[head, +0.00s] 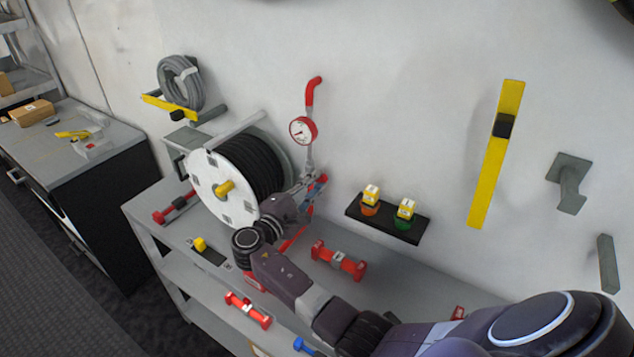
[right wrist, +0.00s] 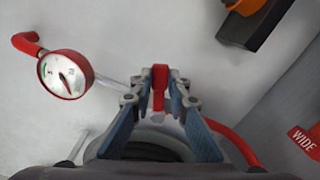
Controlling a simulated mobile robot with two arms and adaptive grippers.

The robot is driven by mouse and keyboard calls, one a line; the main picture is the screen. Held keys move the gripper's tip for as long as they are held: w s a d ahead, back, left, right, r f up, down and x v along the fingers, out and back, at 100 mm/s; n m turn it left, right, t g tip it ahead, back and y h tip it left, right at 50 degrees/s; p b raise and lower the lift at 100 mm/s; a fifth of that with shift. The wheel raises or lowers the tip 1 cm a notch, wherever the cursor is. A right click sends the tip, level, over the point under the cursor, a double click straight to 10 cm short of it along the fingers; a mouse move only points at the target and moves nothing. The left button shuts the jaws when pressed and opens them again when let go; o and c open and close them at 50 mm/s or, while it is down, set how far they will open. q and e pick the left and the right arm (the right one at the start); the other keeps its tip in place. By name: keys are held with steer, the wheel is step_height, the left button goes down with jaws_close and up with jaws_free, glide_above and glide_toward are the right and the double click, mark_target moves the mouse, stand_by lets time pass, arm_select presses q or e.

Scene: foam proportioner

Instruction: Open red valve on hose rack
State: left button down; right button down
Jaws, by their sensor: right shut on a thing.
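The hose rack holds a black hose on a reel with a white disc (head: 215,192). Beside the reel, a pipe carries a round red-rimmed gauge (head: 303,130), with a bent red pipe end above it. My right gripper (head: 312,187) is at the pipe below the gauge. In the right wrist view, the red valve (right wrist: 160,76) shows as a red handle between the two fingers of my right gripper (right wrist: 160,88), which is shut on it. The gauge also shows at left there (right wrist: 65,74). The fingers hide part of the valve. My left gripper is out of view.
A grey bench (head: 160,240) under the reel carries red fittings (head: 338,261). A black wall shelf (head: 385,220) with orange and green yellow-topped items is right of the gripper. A yellow bar (head: 496,160) hangs farther right. A grey cabinet (head: 75,140) stands left.

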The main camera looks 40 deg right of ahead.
steer(key=shift+w+a+r+n+p, duration=0.1)
steer(key=shift+w+r+n+p, duration=0.25)
steer(key=shift+n, duration=0.5)
steer(key=shift+w+a+r+n+p, duration=0.1)
steer(key=shift+r+n+p, duration=0.4)
steer(key=shift+n, duration=0.35)
steer(key=c, duration=1.8)
jaws_free()
steer(key=shift+c, duration=0.2)
steer(key=shift+a, duration=0.1)
steer(key=v, duration=1.2)
